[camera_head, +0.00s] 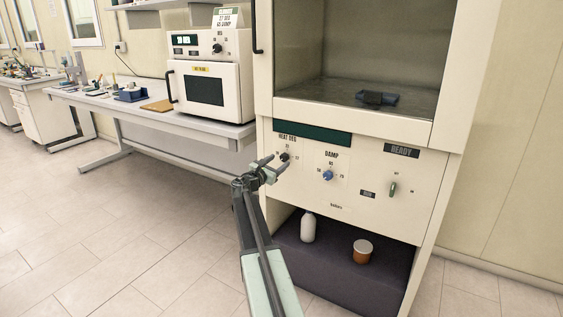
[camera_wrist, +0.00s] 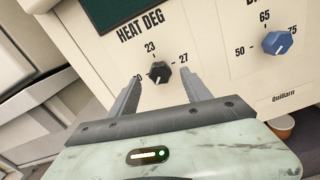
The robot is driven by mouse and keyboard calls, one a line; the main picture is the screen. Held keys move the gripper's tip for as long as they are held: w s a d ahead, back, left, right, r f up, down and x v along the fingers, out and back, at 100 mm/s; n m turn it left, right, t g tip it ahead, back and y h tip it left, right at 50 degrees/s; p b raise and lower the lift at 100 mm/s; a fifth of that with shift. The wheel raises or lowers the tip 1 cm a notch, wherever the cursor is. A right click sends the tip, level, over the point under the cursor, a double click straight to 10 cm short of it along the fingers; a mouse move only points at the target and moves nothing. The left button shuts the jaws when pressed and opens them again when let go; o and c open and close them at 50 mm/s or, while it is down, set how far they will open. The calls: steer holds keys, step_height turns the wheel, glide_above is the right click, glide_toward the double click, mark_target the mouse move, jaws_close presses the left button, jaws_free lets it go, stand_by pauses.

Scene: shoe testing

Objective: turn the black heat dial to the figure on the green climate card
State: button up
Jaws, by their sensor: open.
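The black heat dial (camera_wrist: 161,73) is on the cream cabinet panel under the words HEAT DEG. In the wrist view 23 stands above it and 27 to its right; a left figure is hidden. Its pale pointer mark seems to face up toward 23, but is small. It also shows in the head view (camera_head: 285,157). My gripper (camera_wrist: 160,82) is open, one finger on each side of the dial and apart from it; the head view shows the gripper (camera_head: 274,166) just in front of the panel. The green-topped climate card (camera_head: 228,17) stands on the oven; it seems to read 27 DEG, 65 DAMP.
A white bottle (camera_head: 308,227) and a brown jar (camera_head: 362,251) stand in the recess below. The oven (camera_head: 212,92) is on the left bench.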

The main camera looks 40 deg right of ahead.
mark_target(283, 158)
steer(key=x, duration=0.3)
steer(key=shift+w+d, duration=0.1)
steer(key=shift+d, duration=0.1)
jaws_close()
steer(key=shift+a+f, duration=0.1)
steer(key=shift+m, duration=0.3)
